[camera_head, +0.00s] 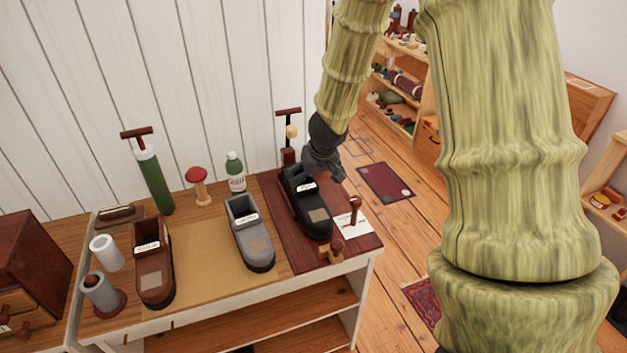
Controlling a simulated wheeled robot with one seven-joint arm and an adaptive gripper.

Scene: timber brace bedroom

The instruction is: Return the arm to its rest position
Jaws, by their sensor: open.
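My arm (508,140), with a green bamboo-like surface, fills the right of the view and bends over the top toward the table. My dark gripper (336,177) points down over the right end of the wooden table (202,312), just right of the black shoe-shaped holder (309,214). It is open and nothing shows between its fingers. The picture does not settle whether it touches the black holder.
A grey holder (255,245), a brown holder (154,275), a green pump (155,180), a mushroom-like object (198,186) and a bottle (236,172) stand on the table. A small dark red peg (354,211) stands near the gripper. Floor (408,222) is open to the right; shelves (402,88) stand behind.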

